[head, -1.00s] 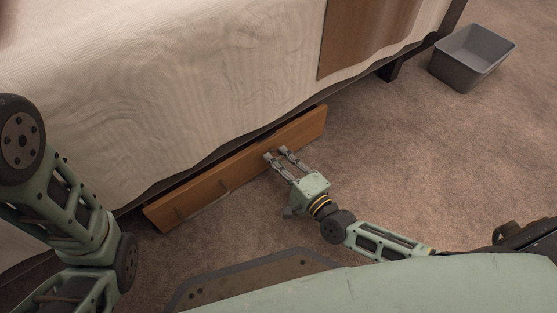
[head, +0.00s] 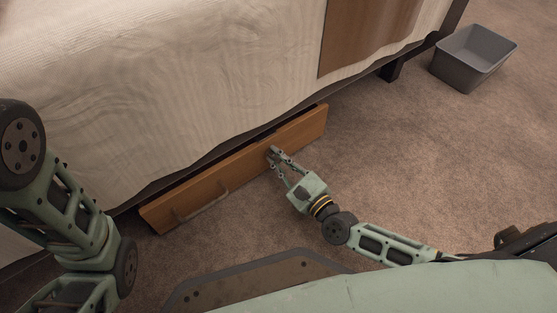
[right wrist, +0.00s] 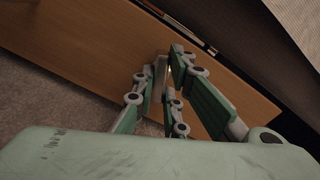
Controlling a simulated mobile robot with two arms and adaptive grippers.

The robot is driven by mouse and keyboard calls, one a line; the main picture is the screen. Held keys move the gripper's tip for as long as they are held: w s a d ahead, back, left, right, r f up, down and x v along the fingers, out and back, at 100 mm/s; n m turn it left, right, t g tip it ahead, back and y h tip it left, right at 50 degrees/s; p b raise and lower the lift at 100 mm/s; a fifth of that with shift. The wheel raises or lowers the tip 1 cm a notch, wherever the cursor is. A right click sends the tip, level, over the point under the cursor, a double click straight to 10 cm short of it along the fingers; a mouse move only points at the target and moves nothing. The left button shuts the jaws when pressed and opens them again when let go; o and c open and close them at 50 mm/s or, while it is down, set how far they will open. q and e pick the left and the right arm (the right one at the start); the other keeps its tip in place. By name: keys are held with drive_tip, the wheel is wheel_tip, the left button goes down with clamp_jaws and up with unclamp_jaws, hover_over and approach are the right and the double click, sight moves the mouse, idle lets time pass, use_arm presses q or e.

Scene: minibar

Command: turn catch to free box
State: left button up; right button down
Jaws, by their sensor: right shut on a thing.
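The box (head: 236,172) is a long wooden drawer under the bed, with a bar handle (head: 203,205) on the left part of its front. The catch (right wrist: 159,72) is a small pale metal piece at the box front in the right wrist view. My right gripper (head: 273,151) has its fingers closed together at the upper edge of the box front, right of the handle. It is shut on the catch, which the fingers mostly hide. The right wrist view also shows the fingers (right wrist: 165,85) around it. My left gripper is out of view; only my left arm shows.
The bed (head: 190,85) with its pale cover hangs over the box. A grey bin (head: 474,58) stands on the carpet at the upper right. A dark bed leg (head: 391,69) is right of the box. The carpet in front of the box is clear.

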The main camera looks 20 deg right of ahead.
drive_tip(key=m, duration=0.4)
drive_tip(key=shift+m, duration=0.4)
idle(0.4)
drive_tip(key=c, duration=1.8)
unclamp_jaws()
drive_tip(key=v, duration=1.2)
drive_tip(key=shift+s, duration=0.1)
